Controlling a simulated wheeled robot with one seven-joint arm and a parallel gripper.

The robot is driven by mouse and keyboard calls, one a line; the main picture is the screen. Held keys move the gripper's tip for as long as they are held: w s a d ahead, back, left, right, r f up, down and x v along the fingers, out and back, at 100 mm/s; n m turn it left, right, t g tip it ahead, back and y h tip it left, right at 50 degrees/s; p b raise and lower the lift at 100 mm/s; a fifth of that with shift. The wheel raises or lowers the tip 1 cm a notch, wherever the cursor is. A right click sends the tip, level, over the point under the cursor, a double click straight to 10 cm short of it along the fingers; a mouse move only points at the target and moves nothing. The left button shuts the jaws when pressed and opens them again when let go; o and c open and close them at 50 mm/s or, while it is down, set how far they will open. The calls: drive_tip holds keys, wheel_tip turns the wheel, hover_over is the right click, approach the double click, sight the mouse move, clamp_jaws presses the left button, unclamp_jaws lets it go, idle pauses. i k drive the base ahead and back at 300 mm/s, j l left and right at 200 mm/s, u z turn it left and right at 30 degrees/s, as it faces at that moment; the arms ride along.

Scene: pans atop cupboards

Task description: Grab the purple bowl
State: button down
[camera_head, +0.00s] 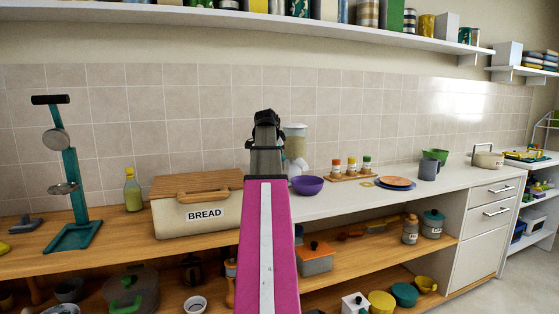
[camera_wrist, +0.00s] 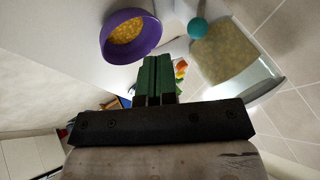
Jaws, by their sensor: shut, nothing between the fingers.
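The purple bowl (camera_head: 307,186) stands upright on the white counter, just right of my arm in the head view. In the wrist view the bowl (camera_wrist: 151,40) is at the upper left, beyond my fingertips, with a yellow, speckled inside. My gripper (camera_wrist: 155,62) is shut and empty, its dark green fingers together and apart from the bowl.
A tall blender-like jar (camera_head: 296,140) stands behind the bowl. A bread box (camera_head: 190,215) is to the left, and a spice rack (camera_head: 352,175) and plates (camera_head: 396,183) are to the right. A shelf (camera_head: 300,25) runs above. The counter's front edge before the bowl is clear.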

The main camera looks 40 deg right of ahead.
sight(307, 187)
drive_tip(key=k, duration=1)
